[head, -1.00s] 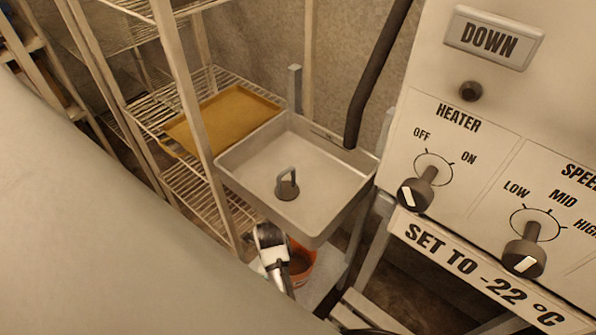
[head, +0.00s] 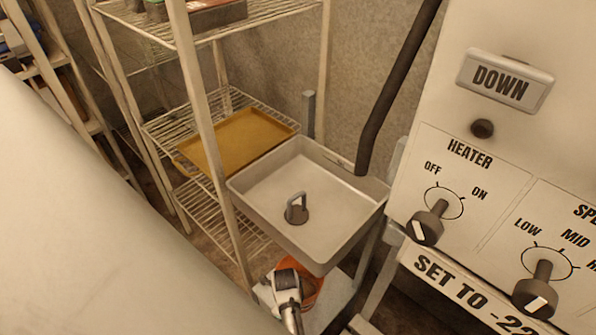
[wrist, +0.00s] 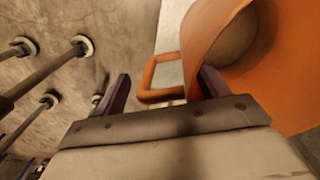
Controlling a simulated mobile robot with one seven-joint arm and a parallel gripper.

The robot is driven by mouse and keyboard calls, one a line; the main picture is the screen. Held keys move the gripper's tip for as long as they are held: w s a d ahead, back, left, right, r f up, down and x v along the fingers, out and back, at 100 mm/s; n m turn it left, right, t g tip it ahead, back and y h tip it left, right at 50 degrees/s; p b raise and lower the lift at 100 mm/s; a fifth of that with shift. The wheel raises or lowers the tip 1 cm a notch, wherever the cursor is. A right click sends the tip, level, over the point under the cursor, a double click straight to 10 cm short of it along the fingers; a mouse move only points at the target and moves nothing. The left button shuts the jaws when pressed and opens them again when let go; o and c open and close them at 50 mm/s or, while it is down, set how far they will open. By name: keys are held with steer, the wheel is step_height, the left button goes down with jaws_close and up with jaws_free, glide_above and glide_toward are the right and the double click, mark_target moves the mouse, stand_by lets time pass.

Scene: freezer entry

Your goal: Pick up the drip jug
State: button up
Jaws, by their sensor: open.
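The drip jug is the orange vessel (head: 313,282) on the low pale platform under the metal tray, partly hidden by my gripper (head: 287,272) in the head view. In the wrist view, the orange jug body (wrist: 205,40) fills the upper right, with its open mouth partly showing. Its orange loop handle (wrist: 149,78) stands out to the left of the body, in the gap between the fingers of my gripper (wrist: 163,88). The fingers are apart. The right finger overlaps the jug body in the picture; contact cannot be told.
The grey metal tray (head: 255,208) with an upright plug sits above the jug. A wire shelf rack (head: 160,125) with a yellow tray (head: 240,140) stands to the left. The control panel (head: 470,215) and a dark hose (head: 395,90) are on the right.

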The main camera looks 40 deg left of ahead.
steer(key=shift+f, duration=0.1)
jaws_close()
stand_by(0.5)
